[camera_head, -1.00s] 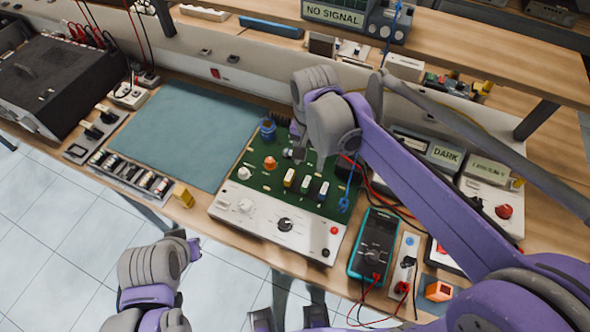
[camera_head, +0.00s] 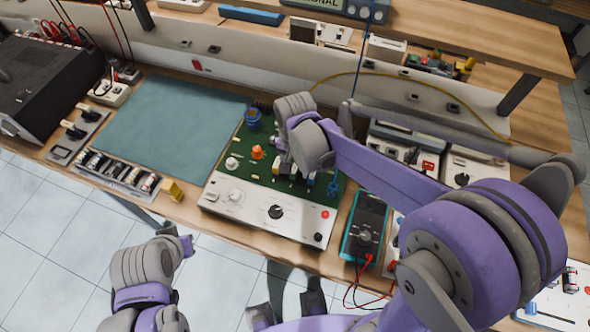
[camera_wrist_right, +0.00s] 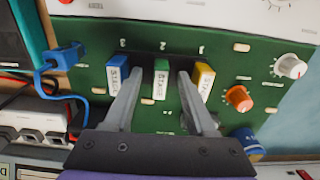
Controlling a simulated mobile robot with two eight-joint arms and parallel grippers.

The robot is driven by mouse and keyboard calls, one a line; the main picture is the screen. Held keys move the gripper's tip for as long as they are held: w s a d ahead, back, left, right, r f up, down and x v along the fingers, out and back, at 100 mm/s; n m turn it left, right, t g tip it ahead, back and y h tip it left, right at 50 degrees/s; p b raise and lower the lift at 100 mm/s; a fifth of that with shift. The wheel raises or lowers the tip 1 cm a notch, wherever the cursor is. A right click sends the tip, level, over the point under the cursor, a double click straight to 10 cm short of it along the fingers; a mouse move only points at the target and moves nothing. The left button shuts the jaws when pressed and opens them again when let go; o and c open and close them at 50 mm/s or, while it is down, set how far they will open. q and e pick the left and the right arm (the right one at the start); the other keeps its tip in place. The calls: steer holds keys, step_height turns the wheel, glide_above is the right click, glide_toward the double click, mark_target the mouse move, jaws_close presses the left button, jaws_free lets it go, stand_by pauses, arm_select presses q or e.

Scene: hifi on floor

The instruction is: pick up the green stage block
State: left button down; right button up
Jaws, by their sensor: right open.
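The green stage block (camera_wrist_right: 161,80) stands in the middle slot of a green circuit board in the right wrist view. A blue block (camera_wrist_right: 116,74) is on its left and a yellow block (camera_wrist_right: 203,78) on its right. My right gripper (camera_wrist_right: 158,76) is open, with one finger on each side of the green block and a gap on both sides; the fingers look apart from it. In the head view my right gripper (camera_head: 283,165) is over the board and my wrist mostly hides the blocks. My left arm is low at the left; its jaws cannot be made out.
The board's white panel (camera_head: 250,205) has knobs, with an orange knob (camera_head: 257,152) and a blue part (camera_head: 253,118) near the blocks. A blue plug with a cable (camera_wrist_right: 62,55) is close by. A teal mat (camera_head: 170,125) is clear. A multimeter (camera_head: 365,225) lies right of the board.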

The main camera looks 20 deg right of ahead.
mark_target(295, 168)
jaws_close()
stand_by(0.3)
step_height(295, 168, up, 10)
steer(key=shift+r+p, duration=0.1)
steer(key=shift+p, duration=0.25)
steer(key=c, duration=0.7)
jaws_free()
jaws_close()
